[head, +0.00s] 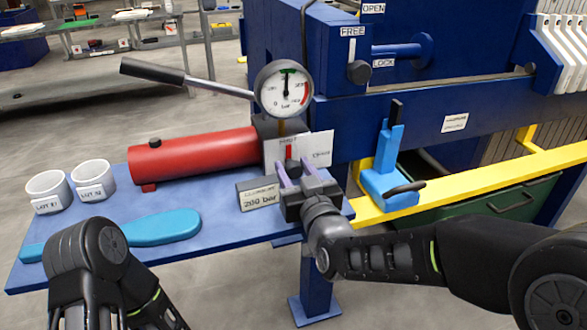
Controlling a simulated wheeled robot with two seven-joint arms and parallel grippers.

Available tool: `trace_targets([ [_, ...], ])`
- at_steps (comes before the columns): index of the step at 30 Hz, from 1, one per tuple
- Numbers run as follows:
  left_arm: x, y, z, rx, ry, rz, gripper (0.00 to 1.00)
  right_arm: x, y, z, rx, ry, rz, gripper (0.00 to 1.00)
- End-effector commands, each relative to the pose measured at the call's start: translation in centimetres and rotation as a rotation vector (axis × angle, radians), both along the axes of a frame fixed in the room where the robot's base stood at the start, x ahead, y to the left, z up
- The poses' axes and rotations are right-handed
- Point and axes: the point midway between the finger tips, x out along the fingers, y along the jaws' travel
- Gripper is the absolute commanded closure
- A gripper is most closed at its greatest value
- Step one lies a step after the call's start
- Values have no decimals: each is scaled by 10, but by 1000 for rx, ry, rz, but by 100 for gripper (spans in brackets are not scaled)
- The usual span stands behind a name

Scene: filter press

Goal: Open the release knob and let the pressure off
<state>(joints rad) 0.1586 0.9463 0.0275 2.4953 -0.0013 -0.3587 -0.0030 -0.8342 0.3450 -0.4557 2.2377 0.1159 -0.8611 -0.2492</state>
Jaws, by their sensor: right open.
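The release knob (293,167) is small and dark, at the front of the red pump cylinder (195,155), with a red mark above it. A white plate behind it carries a SHUT label and a second label, partly covered and hard to read. My right gripper (294,175) is open, its two purple-grey fingers on either side of the knob; whether they touch it I cannot tell. The pressure gauge (284,89) above has its needle pointing almost straight up, near a green mark. My left arm shows at lower left; its gripper is not visible.
A sign (259,195) reading 200 bar stands left of my right gripper. Two white cups (94,178) and a teal tool (150,230) rest on the blue bench (225,228). The pump lever (152,71) extends left. A light-blue part (383,180) stands on the yellow rail.

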Motion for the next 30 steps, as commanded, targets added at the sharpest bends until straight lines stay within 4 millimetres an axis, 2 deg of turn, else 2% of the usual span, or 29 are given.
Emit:
trace_targets([
  [9, 0, 0, 0, 0, 0, 0, 35, 4, 1, 0, 0, 0, 0, 59],
  [24, 0, 0, 0, 0, 0, 0, 35, 4, 1, 0, 0, 0, 0, 99],
  [30, 0, 0, -3, 0, 0, 0, 35, 4, 1, -1, 9, 2, 0, 100],
])
